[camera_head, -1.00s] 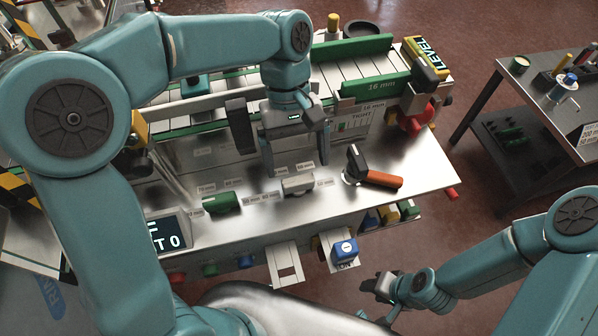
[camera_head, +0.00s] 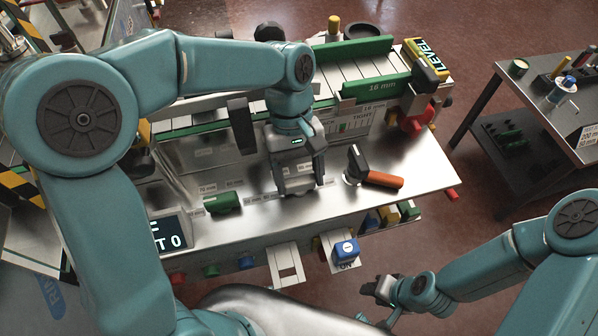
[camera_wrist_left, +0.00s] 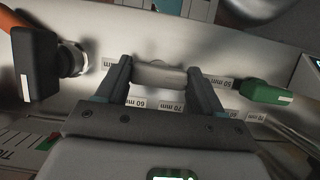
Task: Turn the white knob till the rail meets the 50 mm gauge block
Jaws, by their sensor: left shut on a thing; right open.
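The white knob (camera_wrist_left: 160,75) is a pale, rounded bar low over the metal bench top, between mm labels. My left gripper (camera_head: 297,188) is closed around it, one finger at each end, and it hides most of the knob in the head view. In the left wrist view the same gripper (camera_wrist_left: 162,82) spans the knob. A pale rail (camera_head: 200,103) runs along the conveyor, partly behind my left arm. I cannot pick out the 50 mm gauge block. My right gripper (camera_head: 382,290) is open and empty at the lower right, away from the bench.
A green knob (camera_head: 222,202) stands left of the white one. A dark side table (camera_head: 492,100) stands at the right.

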